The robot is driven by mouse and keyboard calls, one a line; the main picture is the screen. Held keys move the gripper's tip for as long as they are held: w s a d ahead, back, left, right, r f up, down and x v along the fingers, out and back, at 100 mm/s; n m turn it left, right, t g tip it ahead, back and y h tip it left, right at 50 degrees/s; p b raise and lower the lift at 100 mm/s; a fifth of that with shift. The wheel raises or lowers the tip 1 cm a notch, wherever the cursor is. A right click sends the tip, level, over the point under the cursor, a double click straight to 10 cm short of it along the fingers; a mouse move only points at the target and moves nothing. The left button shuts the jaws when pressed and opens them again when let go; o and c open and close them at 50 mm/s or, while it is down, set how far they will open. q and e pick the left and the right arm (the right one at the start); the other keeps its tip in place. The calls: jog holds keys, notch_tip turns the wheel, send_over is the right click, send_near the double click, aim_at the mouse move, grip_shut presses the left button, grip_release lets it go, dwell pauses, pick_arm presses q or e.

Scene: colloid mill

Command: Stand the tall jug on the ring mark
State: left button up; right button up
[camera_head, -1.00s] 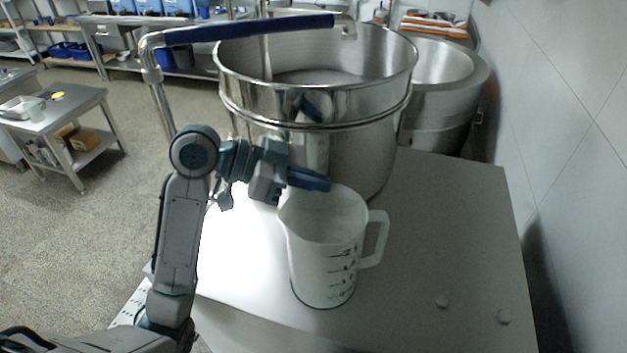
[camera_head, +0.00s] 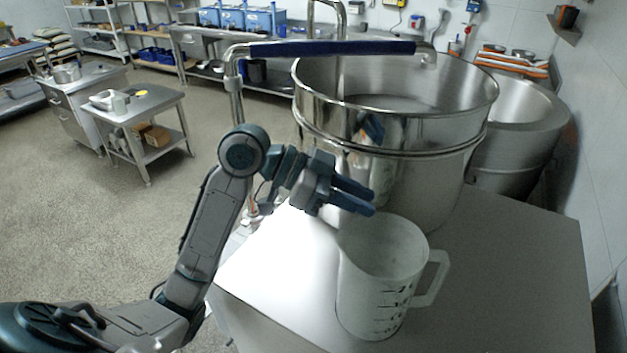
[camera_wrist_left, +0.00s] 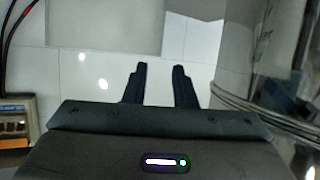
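The tall jug (camera_head: 372,290) is translucent white with dark scale marks and a handle on its right. It stands upright on the pale tabletop in the head view. My left gripper (camera_head: 362,201) is just beyond and above the jug's rim at its left side, with two dark blue fingers apart. The left wrist view shows the same gripper (camera_wrist_left: 160,84) with an empty gap between its fingers. I cannot make out the ring mark in either view. My right gripper is not in view.
A large steel vessel (camera_head: 400,140) stands behind the jug, with a blue-sleeved pipe handle (camera_head: 330,48) above it. A second steel bowl (camera_head: 520,120) is at the back right. The tabletop right of the jug (camera_head: 520,270) is clear. A wall bounds the right.

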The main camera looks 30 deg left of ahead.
pick_arm(q)
jog(key=b+v, duration=0.3)
jog(key=v, duration=0.5)
jog(key=shift+a+r, duration=0.2)
jog(key=shift+a, duration=0.05)
jog(key=shift+s, duration=0.15)
dwell(0.4)
dwell(0.8)
